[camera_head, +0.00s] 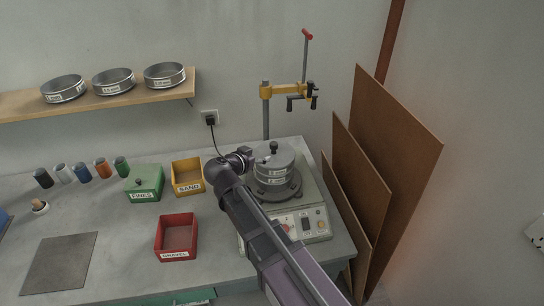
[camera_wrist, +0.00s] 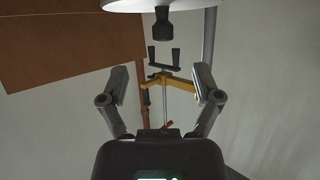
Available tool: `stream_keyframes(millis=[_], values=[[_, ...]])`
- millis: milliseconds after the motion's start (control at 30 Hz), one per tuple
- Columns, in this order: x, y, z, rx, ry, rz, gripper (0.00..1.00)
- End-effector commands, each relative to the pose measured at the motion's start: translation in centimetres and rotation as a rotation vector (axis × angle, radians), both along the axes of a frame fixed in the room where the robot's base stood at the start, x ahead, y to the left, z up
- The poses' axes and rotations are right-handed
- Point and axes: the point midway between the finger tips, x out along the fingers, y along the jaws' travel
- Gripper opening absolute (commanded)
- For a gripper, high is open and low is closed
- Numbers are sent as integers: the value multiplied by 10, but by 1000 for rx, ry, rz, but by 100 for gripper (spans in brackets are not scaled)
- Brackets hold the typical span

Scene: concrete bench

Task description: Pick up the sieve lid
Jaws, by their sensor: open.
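The sieve lid (camera_head: 268,157) is a round metal cover with a black knob (camera_head: 273,147), sitting on top of the sieve stack (camera_head: 274,174) on the shaker (camera_head: 307,227). My gripper (camera_head: 243,156) is just left of the stack, close to the lid. In the wrist view my gripper (camera_wrist: 161,85) has its two fingers spread wide with nothing between them. The pale lid (camera_wrist: 145,5) shows cut off at the top edge there, with its knob (camera_wrist: 162,28) pointing down in the picture, beyond the fingertips.
A yellow clamp arm (camera_head: 284,89) on a post stands behind the stack, also visible in the wrist view (camera_wrist: 180,83). Brown boards (camera_head: 394,150) lean at the right. The yellow sand box (camera_head: 187,176), red gravel box (camera_head: 176,237) and green fines box (camera_head: 145,183) stand left.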

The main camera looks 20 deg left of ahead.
Motion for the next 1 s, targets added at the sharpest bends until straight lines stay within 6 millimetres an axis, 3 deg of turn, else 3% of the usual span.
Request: stream_keyframes(millis=[300, 833, 1000], values=[[41, -9, -19, 0, 0, -1, 82], [48, -12, -20, 0, 0, -1, 82], [59, -13, -24, 1, 0, -1, 82]])
